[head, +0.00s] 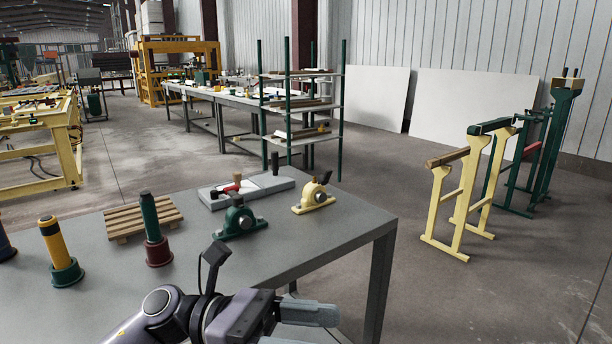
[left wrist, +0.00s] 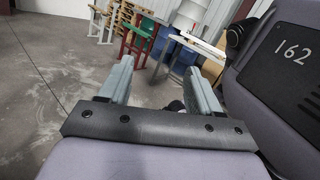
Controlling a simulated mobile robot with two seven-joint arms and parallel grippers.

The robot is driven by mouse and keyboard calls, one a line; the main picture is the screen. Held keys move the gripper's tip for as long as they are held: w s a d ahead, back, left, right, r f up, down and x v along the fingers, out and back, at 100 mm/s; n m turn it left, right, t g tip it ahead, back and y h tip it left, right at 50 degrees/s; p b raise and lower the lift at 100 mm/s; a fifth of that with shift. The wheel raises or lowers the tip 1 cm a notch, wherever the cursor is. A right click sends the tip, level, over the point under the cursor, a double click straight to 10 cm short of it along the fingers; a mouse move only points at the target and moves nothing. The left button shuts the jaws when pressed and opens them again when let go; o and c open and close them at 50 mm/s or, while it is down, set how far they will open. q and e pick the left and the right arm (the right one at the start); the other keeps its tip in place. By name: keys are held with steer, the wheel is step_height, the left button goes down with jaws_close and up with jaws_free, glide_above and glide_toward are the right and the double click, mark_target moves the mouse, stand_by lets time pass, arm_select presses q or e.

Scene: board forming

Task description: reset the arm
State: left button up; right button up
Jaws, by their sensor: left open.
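My left arm comes in at the bottom of the head view, with its gripper (head: 300,326) by the front right edge of the grey table (head: 330,225). The gripper sits low in the picture and its lower part is cut off. In the left wrist view the two grey fingers of the left gripper (left wrist: 160,76) stand well apart with nothing between them. Past the fingers I see concrete floor and some stands in the distance. My right gripper shows in neither view.
The table holds a wooden pallet (head: 128,221), a green-handled tool (head: 152,230), a yellow-handled tool (head: 57,251), a green clamp (head: 238,219), a cream clamp (head: 313,197) and a grey block (head: 268,184). Cream trestles (head: 448,210) stand at right. Floor (head: 440,295) right of the table is clear.

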arm_select(q)
steer(key=w+a+f+n+t+y+p, duration=0.1)
steer(key=w+a+f+n+t+y, duration=0.15)
steer(key=n+t, duration=0.7)
steer(key=w+a+f+n+t+y+p, duration=0.15)
steer(key=a+f+n+t, duration=0.3)
steer(key=n, duration=0.95)
steer(key=w+a+f+n+t+y, duration=0.25)
steer(key=n+t, duration=0.55)
steer(key=n, duration=0.4)
steer(key=s+a+f+n+g+y+p, duration=0.1)
steer(key=s+a+f+n+g+y, duration=0.2)
steer(key=f, duration=0.8)
steer(key=s+a+f+n+g+y, duration=0.4)
steer(key=s+a+f+n+y, duration=0.3)
steer(key=s+f+n, duration=0.3)
steer(key=s+a+n, duration=0.1)
steer(key=s+n, duration=0.1)
steer(key=n, duration=0.1)
steer(key=shift+s+f+n+p, duration=0.3)
steer(key=shift+f+n+p, duration=0.05)
steer(key=shift+f+p, duration=0.05)
steer(key=shift+a, duration=0.1)
